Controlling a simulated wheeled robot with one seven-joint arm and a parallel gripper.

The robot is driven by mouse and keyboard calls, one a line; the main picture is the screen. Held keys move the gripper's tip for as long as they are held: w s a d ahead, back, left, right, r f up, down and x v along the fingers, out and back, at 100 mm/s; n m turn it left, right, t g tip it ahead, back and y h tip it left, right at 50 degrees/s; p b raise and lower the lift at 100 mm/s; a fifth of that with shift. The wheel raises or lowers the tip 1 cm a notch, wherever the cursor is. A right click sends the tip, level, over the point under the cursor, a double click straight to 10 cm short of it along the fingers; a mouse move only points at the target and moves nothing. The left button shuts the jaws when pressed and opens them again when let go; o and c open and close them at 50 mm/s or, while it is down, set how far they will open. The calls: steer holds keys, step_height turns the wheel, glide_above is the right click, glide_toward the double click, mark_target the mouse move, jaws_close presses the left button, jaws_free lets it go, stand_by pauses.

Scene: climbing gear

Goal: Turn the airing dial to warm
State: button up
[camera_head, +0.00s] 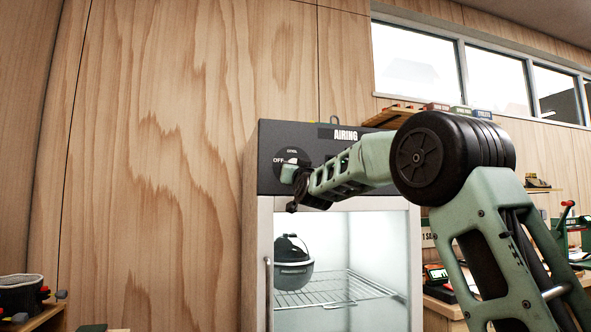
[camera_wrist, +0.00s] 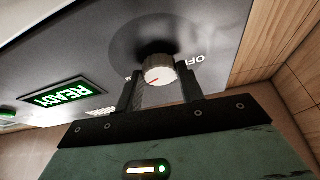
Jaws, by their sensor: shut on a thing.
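The airing dial (camera_wrist: 160,70) is a pale ribbed knob on the dark control panel (camera_wrist: 60,60). In the wrist view it sits between the two dark fingers of my gripper (camera_wrist: 160,88), which is shut on it. In the head view the dial's black round face (camera_head: 293,155) shows OFF at its left and COOL above. My gripper (camera_head: 290,174) covers much of it, including any warm mark. The knob's exact setting is hard to read. The panel carries an AIRING label (camera_head: 345,135).
A lit green READY sign (camera_wrist: 68,95) is beside the dial. Below the panel is a glass-fronted cabinet (camera_head: 413,270) with a wire rack (camera_head: 330,290) and a dark helmet (camera_head: 292,265). A wooden wall (camera_head: 180,150) stands left.

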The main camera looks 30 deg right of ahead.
steer(key=shift+f, duration=0.15)
steer(key=o, duration=1)
steer(key=b+v, duration=0.3)
steer(key=v, duration=1.4)
steer(key=shift+s, duration=0.15)
